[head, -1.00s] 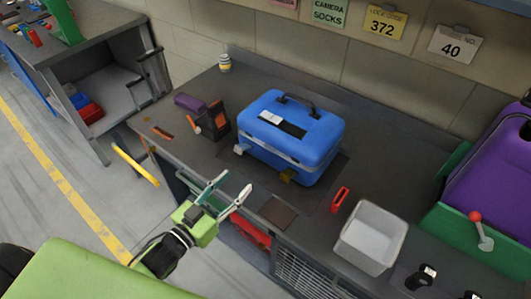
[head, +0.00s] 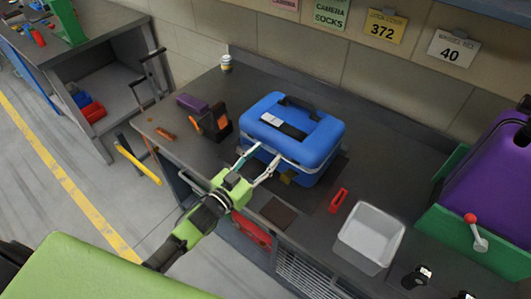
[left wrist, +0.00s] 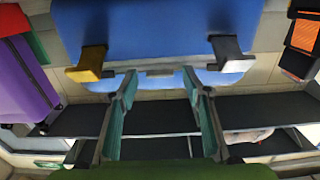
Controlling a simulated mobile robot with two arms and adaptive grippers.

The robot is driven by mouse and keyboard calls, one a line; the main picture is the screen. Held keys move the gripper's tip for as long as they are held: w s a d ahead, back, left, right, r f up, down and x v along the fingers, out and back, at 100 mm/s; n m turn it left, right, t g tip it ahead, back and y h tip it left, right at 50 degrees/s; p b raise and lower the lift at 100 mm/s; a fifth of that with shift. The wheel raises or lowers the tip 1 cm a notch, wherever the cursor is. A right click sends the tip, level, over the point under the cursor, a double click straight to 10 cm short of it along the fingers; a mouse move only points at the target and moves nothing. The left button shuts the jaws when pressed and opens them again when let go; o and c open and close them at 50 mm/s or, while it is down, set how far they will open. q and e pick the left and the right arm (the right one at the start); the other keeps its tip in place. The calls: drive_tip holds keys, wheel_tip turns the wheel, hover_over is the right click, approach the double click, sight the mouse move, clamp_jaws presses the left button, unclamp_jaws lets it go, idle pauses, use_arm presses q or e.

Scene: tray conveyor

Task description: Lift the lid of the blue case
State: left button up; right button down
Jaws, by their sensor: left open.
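The blue case (head: 318,148) stands on the grey workbench with its lid down and a dark handle (head: 298,104) on top. My left gripper (head: 267,153) is open and empty at the front of the case, its fingertips close to the lid seam. In the left wrist view, the case (left wrist: 160,25) fills the top and the open fingers (left wrist: 160,75) point at its front between a gold latch (left wrist: 91,60) and a silver latch (left wrist: 230,55). Whether the fingers touch the case I cannot tell. My right gripper is out of view.
A grey bin (head: 370,236) and a red object (head: 338,201) lie right of the case. A black-and-orange item (head: 216,122) and a purple block (head: 192,103) sit to its left. A purple case (head: 495,170) stands at the far right.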

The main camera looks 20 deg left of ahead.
use_arm(q)
drive_tip(key=shift+w+d, duration=0.2)
drive_tip(key=shift+w, duration=0.25)
